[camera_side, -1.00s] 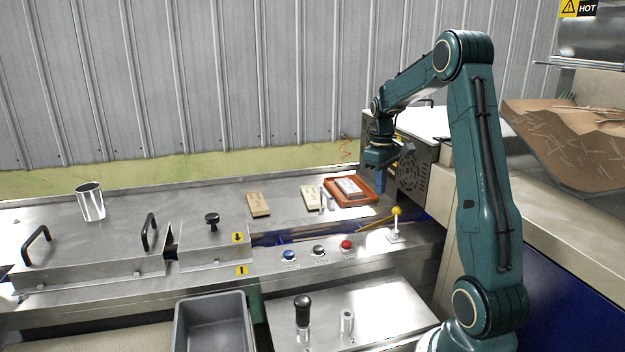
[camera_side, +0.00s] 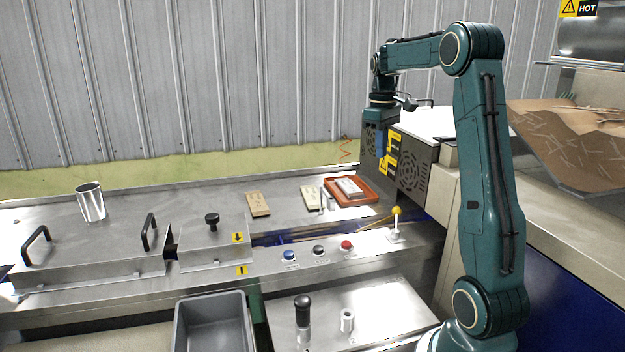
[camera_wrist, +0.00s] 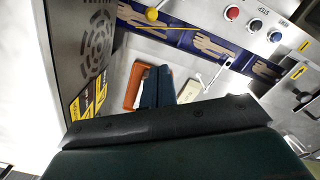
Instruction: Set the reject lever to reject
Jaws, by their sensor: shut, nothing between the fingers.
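A lever with a yellow ball knob (camera_side: 397,210) stands on a pale base at the right end of the button panel. Its knob also shows at the top of the wrist view (camera_wrist: 152,15). Which setting the lever is at cannot be read. My gripper (camera_side: 383,172) points down above the far right of the steel deck, beyond the lever and higher than it, touching nothing that I can see. Its blue fingers (camera_wrist: 158,75) are shut and empty in the wrist view, over the deck beside the orange tray (camera_wrist: 133,90).
The orange tray (camera_side: 373,196) holds a pale pack. Near it lie small packs (camera_side: 258,204) and a white upright fitting (camera_side: 326,201). Blue, black and red buttons (camera_side: 346,245) line the panel left of the lever. A vented housing (camera_side: 413,172) stands close right of my gripper.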

